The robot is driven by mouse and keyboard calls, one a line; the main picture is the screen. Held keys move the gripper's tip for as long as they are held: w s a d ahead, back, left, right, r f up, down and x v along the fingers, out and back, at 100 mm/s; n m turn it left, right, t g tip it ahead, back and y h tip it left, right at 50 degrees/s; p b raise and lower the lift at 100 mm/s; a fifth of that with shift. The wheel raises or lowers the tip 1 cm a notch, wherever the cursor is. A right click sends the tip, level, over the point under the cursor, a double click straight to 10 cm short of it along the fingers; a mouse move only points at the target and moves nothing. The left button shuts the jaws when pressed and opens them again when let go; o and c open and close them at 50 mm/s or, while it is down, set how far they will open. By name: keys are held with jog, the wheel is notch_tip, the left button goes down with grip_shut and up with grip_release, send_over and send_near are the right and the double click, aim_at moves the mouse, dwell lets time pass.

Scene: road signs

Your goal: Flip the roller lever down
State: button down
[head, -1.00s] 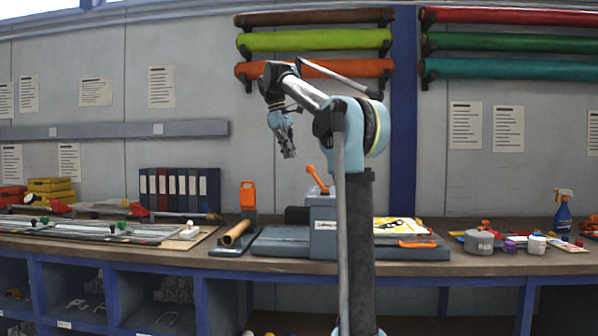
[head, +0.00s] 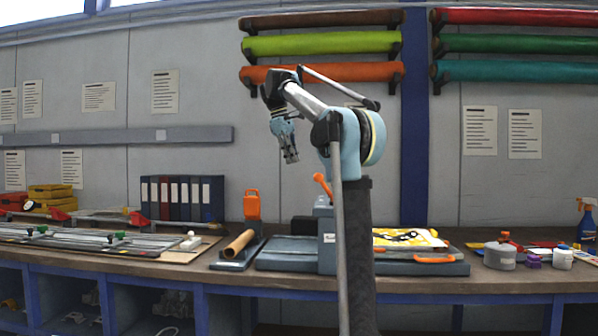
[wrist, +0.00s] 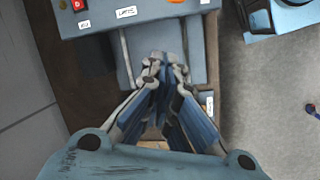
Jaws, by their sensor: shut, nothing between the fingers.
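The roller lever (head: 323,187) is an orange handle with a round knob. It stands up, leaning a little left, on the grey roller machine (head: 300,257) on the bench. My gripper (head: 291,158) hangs above and to the left of the lever, apart from it, fingers pointing down. In the wrist view, my fingers (wrist: 163,62) are together with nothing between them, above a grey flat part of the machine. The machine's labelled housing (wrist: 142,14) runs along the top of that view. The lever is not clearly identifiable there.
A small device with an orange upright part (head: 251,205) and a brown roll (head: 238,243) stand left of the machine. A yellow sign (head: 405,237) and an orange handle (head: 435,259) lie on its right side. Pots (head: 500,255) stand farther right.

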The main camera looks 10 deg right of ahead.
jog(key=s+x, duration=0.1)
jog(key=x, duration=0.9)
jog(key=shift+s+d+r, duration=0.35)
jog(key=shift+d+r, duration=0.25)
jog(key=shift+d, duration=0.05)
jog(key=shift+s+d+r, duration=0.4)
jog(key=shift+d+r, duration=0.2)
jog(key=shift+r, duration=0.05)
jog(key=shift+r, duration=0.1)
